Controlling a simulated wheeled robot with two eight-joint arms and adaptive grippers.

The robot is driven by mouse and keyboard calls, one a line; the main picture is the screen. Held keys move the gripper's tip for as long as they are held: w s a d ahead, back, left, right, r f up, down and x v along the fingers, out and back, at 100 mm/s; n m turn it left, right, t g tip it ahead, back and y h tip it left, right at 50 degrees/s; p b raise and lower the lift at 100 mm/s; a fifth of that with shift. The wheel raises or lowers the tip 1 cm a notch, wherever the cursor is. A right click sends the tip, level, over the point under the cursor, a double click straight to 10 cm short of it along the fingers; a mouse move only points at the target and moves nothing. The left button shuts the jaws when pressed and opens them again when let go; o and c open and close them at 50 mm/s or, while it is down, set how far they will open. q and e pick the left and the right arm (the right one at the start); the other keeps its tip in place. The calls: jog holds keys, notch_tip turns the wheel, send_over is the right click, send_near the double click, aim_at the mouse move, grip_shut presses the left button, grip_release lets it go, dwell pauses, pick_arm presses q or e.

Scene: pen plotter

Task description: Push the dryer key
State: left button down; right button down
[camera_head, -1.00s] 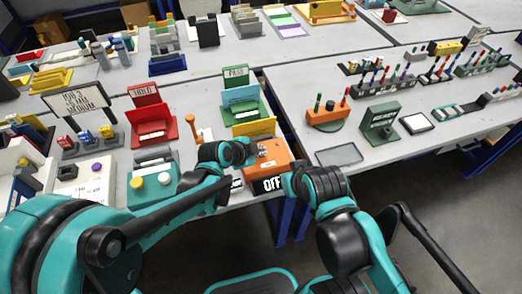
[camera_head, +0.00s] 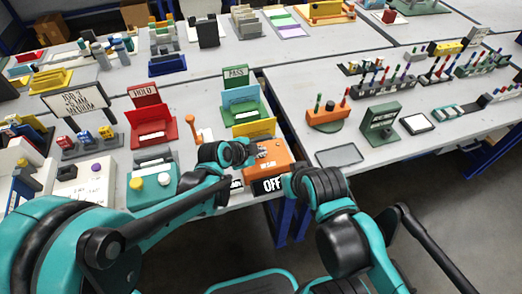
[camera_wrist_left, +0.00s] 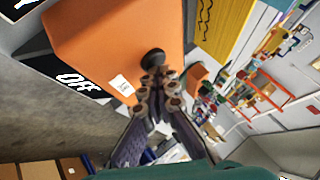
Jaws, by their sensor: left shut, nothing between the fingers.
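An orange box (camera_head: 283,150), which appears to be the dryer, stands at the near edge of the table, with a black "OFF" sign (camera_head: 271,185) at its front. In the left wrist view, the box (camera_wrist_left: 105,40) has a small white label and a round black key or knob (camera_wrist_left: 153,57) on its surface. My left gripper (camera_head: 259,151) is shut and empty over the box. In the wrist view its fingertips (camera_wrist_left: 158,76) are right at the black knob; I cannot tell whether they touch. The head view hides the knob behind the gripper. My right gripper is not visible.
A yellow panel (camera_head: 254,128) and a green "PASS" stand (camera_head: 240,103) are just behind the box. A grey tray (camera_head: 339,155) is to the right. My right forearm is close to the box's front right.

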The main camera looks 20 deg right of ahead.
pick_arm(q)
notch_tip(320, 180, up, 6)
jog(key=p, duration=0.4)
jog(key=shift+r+p, duration=0.1)
jog(key=shift+p, duration=0.3)
jog(key=s+a+r+n+y, duration=0.1)
jog(key=s+a+n, duration=0.4)
jog(key=a, duration=0.5)
jog(key=s+a+r+n+t+y, duration=0.1)
jog(key=s+a+r+n+y, duration=0.1)
jog(key=s+a+n, duration=0.3)
jog(key=s+a+r+n+y, duration=0.2)
jog(key=s+a+n+y, duration=0.2)
jog(key=a+n, duration=0.5)
jog(key=s+a, duration=0.1)
jog(key=a, duration=0.7)
jog(key=shift+s+a+t, duration=0.15)
jog(key=shift+s+t, duration=0.1)
jog(key=shift+t, duration=0.05)
